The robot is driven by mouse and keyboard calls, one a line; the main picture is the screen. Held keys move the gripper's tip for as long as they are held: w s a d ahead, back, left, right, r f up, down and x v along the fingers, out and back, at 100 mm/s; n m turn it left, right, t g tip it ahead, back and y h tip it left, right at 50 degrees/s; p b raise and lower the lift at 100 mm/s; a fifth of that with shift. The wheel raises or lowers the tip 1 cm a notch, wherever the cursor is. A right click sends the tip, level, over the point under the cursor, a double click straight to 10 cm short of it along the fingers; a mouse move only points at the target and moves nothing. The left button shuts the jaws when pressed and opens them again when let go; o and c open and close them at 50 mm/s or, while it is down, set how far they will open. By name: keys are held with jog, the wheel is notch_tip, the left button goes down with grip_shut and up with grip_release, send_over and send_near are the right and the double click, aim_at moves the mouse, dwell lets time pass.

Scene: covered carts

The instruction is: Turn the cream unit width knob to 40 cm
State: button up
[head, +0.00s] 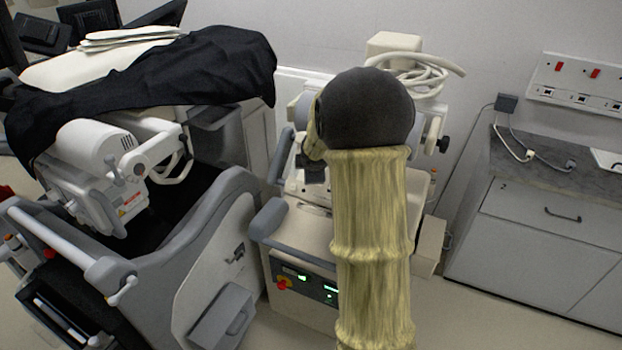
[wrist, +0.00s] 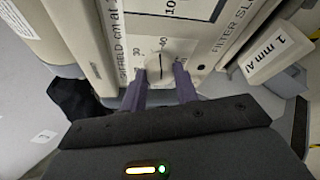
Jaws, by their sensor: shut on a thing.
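In the wrist view, a small round pale knob (wrist: 159,70) sits on the cream unit's labelled face, between my gripper's two dark fingers (wrist: 161,79). The fingers are shut on the knob, one on each side. A dark line on the knob points up in the picture, near a small number that looks like 40 but is hard to read. The number 30 is printed up and left of the knob. In the head view, the cream unit (head: 316,231) stands in the middle. My covered arm hides the knob and most of my gripper there.
A grey cart with a black cover (head: 215,70) stands close on the left. A counter with drawers (head: 545,215) is on the right. A coiled pale cable (head: 425,78) lies on top of the unit. In the wrist view, a block marked 1 mm Al (wrist: 275,58) sits right of the knob.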

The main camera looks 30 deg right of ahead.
jog(key=shift+f+m+b, duration=0.1)
jog(key=shift+m+b, duration=0.4)
jog(key=shift+b, duration=0.25)
jog(key=o, duration=1)
jog(key=p+v, duration=0.2)
jog(key=v, duration=0.4)
jog(key=p+v, duration=0.2)
jog(key=v, duration=0.3)
jog(key=p+v, duration=0.2)
jog(key=v, duration=0.4)
jog(key=shift+s+a, duration=0.15)
jog(key=shift+s, duration=0.3)
jog(key=shift+f, duration=0.1)
